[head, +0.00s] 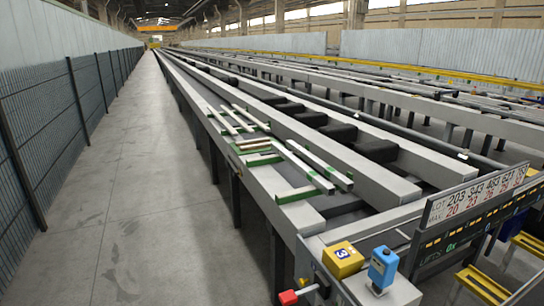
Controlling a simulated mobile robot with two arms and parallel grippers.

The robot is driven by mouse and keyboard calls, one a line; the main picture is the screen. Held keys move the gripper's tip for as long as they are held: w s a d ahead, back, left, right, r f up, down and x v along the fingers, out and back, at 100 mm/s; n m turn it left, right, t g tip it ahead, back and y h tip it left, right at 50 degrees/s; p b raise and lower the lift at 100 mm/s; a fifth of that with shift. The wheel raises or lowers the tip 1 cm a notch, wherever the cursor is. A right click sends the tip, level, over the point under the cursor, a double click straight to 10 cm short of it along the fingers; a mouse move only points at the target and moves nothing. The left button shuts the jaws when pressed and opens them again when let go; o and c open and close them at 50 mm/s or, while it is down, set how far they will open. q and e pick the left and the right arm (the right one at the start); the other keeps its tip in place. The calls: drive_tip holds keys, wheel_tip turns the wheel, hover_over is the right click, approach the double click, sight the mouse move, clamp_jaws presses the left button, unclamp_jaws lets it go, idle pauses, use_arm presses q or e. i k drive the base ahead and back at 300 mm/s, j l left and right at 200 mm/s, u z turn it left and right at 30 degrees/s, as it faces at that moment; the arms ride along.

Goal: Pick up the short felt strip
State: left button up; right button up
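Several pale bars and green pieces lie on the grey runout table (262,189). A short green strip (264,160) lies crosswise near the table's left edge, behind the near pieces. Another short piece, cream with green ends (298,195), lies crosswise closer to me. Two long pale bars (303,167) with green near their ends lie lengthwise beside them. Small cream and brown pieces with green (251,144) lie just beyond. I cannot tell for sure which green piece is the short felt strip. Neither of my grippers is in view.
At the table's near end are a yellow block marked 3 (343,259), a blue box (383,267), a red knob (289,297) and a number board (475,195). Dark rollers (376,150) run along the right. A clear concrete aisle (140,190) and mesh fence (50,130) lie left.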

sight(262, 145)
drive_tip(key=i+j+z, duration=0.2)
drive_tip(key=i+j, duration=1.2)
drive_tip(key=i+j+u, duration=0.1)
drive_tip(key=i, duration=0.35)
drive_tip(key=i+j, duration=0.25)
drive_tip(key=i, duration=0.25)
drive_tip(key=k+j+u, duration=0.05)
